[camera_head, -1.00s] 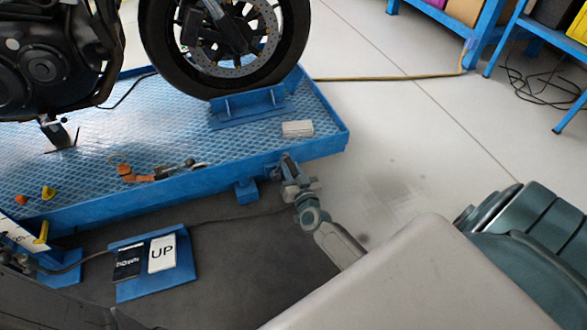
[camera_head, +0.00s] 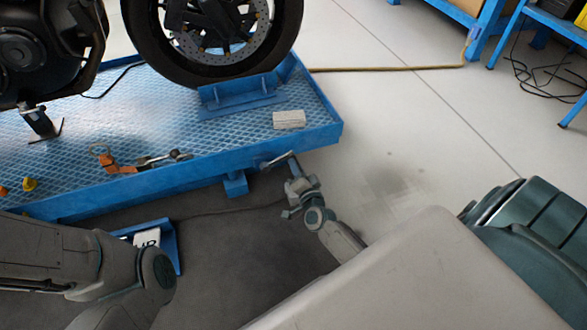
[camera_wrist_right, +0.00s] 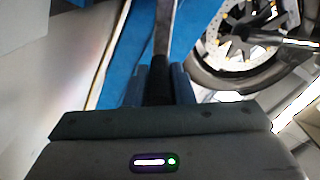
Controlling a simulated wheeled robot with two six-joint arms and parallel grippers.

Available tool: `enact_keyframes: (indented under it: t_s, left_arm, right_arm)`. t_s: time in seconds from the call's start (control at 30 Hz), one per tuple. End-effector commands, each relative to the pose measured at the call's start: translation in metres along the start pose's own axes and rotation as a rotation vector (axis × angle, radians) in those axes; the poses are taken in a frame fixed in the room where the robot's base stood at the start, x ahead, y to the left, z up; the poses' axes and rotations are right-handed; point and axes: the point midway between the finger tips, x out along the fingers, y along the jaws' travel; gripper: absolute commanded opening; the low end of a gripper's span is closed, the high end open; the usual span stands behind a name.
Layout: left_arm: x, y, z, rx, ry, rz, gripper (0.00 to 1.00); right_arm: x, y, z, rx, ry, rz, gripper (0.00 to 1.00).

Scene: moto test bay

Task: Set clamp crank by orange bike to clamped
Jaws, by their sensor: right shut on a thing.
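The clamp crank (camera_head: 279,160) shows as a thin grey metal bar at the front right edge of the blue lift platform (camera_head: 215,178). My right gripper (camera_head: 294,178) is at the crank, just off that edge. In the right wrist view, its fingers (camera_wrist_right: 160,85) are shut around the crank's dark grip (camera_wrist_right: 160,75), and the metal bar (camera_wrist_right: 166,25) runs up from it. The motorcycle's front wheel (camera_head: 215,40) stands in a blue chock behind; only its dark lower parts show. My left arm enters from the left, but its gripper is out of view.
A pale block (camera_head: 289,120) lies on the platform near its right corner. An orange strap with a metal buckle (camera_head: 125,163) lies near the front edge. My left arm partly hides a blue pedal plate (camera_head: 168,245).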

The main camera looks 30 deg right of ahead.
Motion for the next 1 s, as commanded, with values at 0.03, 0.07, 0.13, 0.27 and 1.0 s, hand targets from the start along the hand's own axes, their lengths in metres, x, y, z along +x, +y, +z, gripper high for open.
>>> enact_keyframes:
  t_s: [0.03, 0.07, 0.13, 0.27, 1.0]
  left_arm:
    - [-0.007, -0.002, -0.003, 0.001, -0.006, 0.0, 0.36]
    - [-0.008, -0.003, -0.004, 0.001, -0.009, 0.0, 0.36]
    - [-0.012, -0.004, -0.005, 0.002, -0.015, 0.001, 0.36]
    - [-0.018, -0.005, -0.007, 0.003, -0.026, 0.001, 0.36]
    - [-0.027, -0.008, -0.009, 0.005, -0.047, 0.001, 0.36]
  right_arm:
    - [0.0, 0.009, 0.003, 0.037, 0.0, 0.001, 0.0]
    - [0.0, 0.011, 0.003, 0.062, 0.0, 0.001, 0.0]
    - [0.0, 0.016, 0.005, 0.119, 0.0, 0.001, 0.0]
    - [0.0, 0.023, 0.008, 0.213, 0.001, 0.001, 0.0]
    - [-0.001, 0.036, 0.015, 0.259, 0.0, 0.002, 0.0]
